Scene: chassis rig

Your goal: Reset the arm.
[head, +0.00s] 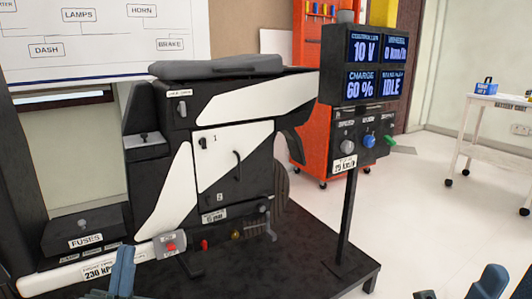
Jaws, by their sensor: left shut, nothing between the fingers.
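My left gripper (122,272) shows as blue parts at the bottom edge, left of the middle. It is shut and empty, in front of the white tube labelled 230 kPa (75,273). Blue parts of my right gripper (488,283) show at the bottom right corner. Most of it is cut off by the frame, and I cannot tell its jaw state. The chassis rig (215,150), black with white panels, stands on a dark platform (300,255).
A black display post (346,215) carries screens (377,65) and knobs at the rig's right. A fuses box (85,230) sits at the left. A red tool cabinet (309,125) stands behind. A white cart (500,103) with a blue box (485,87) is at the right. The floor between is clear.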

